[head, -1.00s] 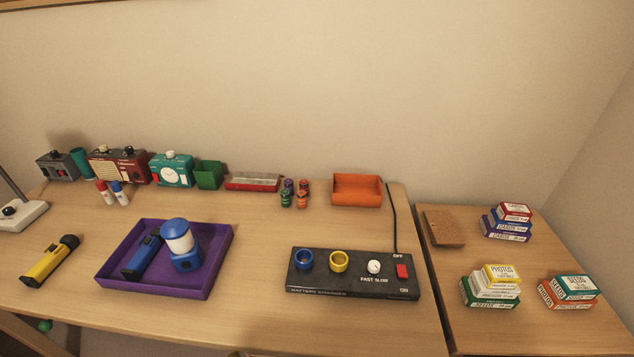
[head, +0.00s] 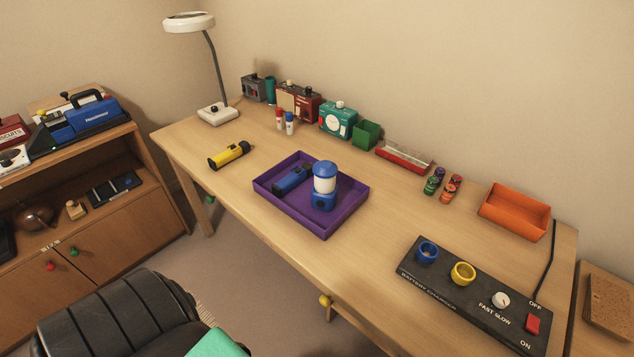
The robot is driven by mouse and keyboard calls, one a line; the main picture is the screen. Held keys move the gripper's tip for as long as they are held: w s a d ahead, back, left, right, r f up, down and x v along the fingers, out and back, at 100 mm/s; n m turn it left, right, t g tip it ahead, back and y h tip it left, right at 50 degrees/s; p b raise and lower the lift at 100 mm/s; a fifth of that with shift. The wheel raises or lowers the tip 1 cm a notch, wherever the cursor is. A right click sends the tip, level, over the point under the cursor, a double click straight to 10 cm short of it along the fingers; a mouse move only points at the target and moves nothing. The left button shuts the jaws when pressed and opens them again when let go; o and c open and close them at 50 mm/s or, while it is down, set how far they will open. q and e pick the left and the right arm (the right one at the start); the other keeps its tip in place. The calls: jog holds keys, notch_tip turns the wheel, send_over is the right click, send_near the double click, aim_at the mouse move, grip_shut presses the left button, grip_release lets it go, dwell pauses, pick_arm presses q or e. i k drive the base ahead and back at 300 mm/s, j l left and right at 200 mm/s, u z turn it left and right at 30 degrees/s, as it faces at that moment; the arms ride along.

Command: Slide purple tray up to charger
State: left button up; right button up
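The purple tray (head: 344,226) lies flat on the desk, left of the charger in the head view. It holds a blue flashlight (head: 291,180) and an upright blue and white lantern (head: 324,186). The black battery charger (head: 445,296) lies at the desk's right front, with a blue ring socket, a yellow ring socket, a white knob and a red switch. A stretch of bare desk separates the tray from the charger. Neither of my grippers shows.
A yellow flashlight (head: 230,155) lies left of the tray. Radios, a clock, a green box (head: 367,135), a red box (head: 404,156), batteries (head: 442,185) and an orange bin (head: 514,211) line the back. A dark chair (head: 120,320) stands in front. A lamp (head: 218,113) stands far left.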

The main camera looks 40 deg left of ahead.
aim_at(351, 193)
jog(key=k+j, duration=0.1)
jog(key=j, duration=0.3)
jog(key=k+j+z, duration=0.15)
jog(key=j, duration=0.25)
jog(key=k+j, duration=0.1)
jog(key=j, duration=0.3)
jog(key=k+j+z, duration=0.15)
jog(key=j, duration=0.25)
jog(key=k+j, duration=0.15)
jog(key=j, duration=0.25)
